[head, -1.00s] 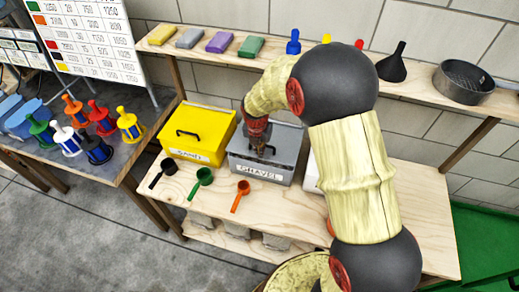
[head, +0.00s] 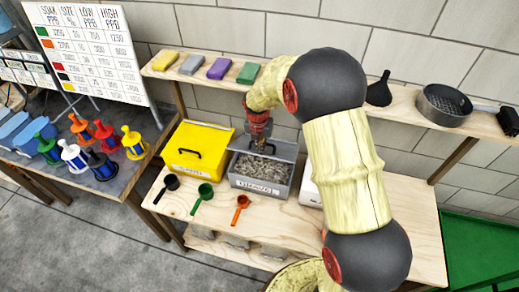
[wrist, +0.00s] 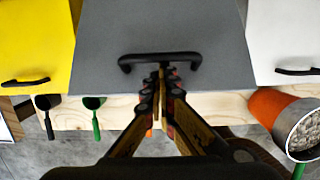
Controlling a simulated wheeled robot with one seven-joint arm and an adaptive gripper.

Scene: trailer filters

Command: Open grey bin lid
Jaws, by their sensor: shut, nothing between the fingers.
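The grey bin (head: 258,186) stands on the wooden bench with its lid (head: 287,149) raised at the back. Grey granular contents (head: 262,168) show inside it. In the wrist view the grey lid (wrist: 200,28) fills the upper middle, with a black handle (wrist: 160,57) near its edge. My gripper (head: 264,148) is at the raised lid. In the wrist view the gripper (wrist: 163,72) is shut, its tips at the middle of the handle. Nothing shows between the fingers, and exact contact with the handle cannot be told.
A closed yellow bin (head: 196,150) stands left of the grey bin; a white bin (head: 308,187) is at its right, partly behind my arm. Black, green (head: 202,196) and orange (head: 238,207) scoops lie in front. A shelf (head: 222,82) with coloured blocks runs above.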

